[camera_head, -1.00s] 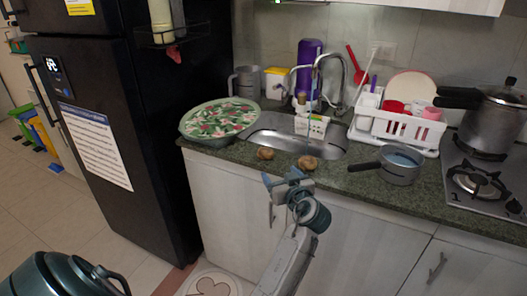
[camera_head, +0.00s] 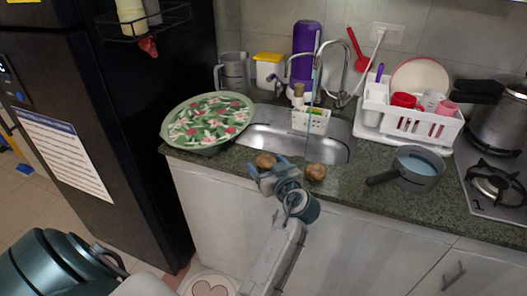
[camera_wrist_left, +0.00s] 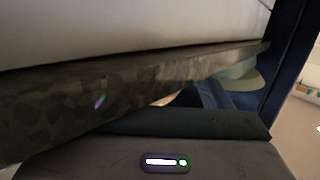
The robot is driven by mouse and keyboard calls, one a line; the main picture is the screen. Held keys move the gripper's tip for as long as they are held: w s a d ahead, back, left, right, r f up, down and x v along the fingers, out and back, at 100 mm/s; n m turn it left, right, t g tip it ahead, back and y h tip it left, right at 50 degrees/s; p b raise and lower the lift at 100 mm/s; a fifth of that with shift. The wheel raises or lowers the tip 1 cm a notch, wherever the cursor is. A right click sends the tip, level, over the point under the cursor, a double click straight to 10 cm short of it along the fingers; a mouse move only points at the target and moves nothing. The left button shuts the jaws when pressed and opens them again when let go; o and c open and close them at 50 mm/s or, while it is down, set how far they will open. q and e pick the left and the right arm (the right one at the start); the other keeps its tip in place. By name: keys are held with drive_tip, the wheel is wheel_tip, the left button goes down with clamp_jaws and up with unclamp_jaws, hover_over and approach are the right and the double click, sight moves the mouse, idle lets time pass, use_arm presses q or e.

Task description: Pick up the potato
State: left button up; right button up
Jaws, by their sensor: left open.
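Two brown potatoes lie near the front edge of the counter, before the sink. The left potato (camera_head: 265,160) shows just beyond my left gripper, partly covered by its fingers. The right potato (camera_head: 316,172) lies to the right of the gripper, apart from it. My left gripper (camera_head: 268,170) is open at the counter's front edge; I cannot tell whether its fingers touch the left potato. In the left wrist view a blue finger (camera_wrist_left: 210,95) shows close to the counter edge, and no potato is visible there. My right gripper is not in view.
The dark counter edge (camera_wrist_left: 150,85) runs close across the wrist view. A patterned round tray (camera_head: 208,121) stands left of the sink (camera_head: 285,134). A grey pot (camera_head: 418,168) stands to the right, with a white dish rack (camera_head: 410,125) behind it. A black fridge fills the left.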

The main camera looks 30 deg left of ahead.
use_arm(q)
drive_tip(key=shift+a+f, duration=0.1)
drive_tip(key=shift+a, duration=0.1)
drive_tip(key=shift+s+d+r, duration=0.2)
drive_tip(key=shift+d+r, duration=0.15)
drive_tip(key=shift+d, duration=0.15)
drive_tip(key=shift+d+r, duration=0.1)
drive_tip(key=shift+d, duration=0.05)
drive_tip(key=shift+c, duration=1.3)
drive_tip(key=shift+a, duration=0.25)
drive_tip(key=c, duration=0.8)
drive_tip(key=shift+c, duration=0.2)
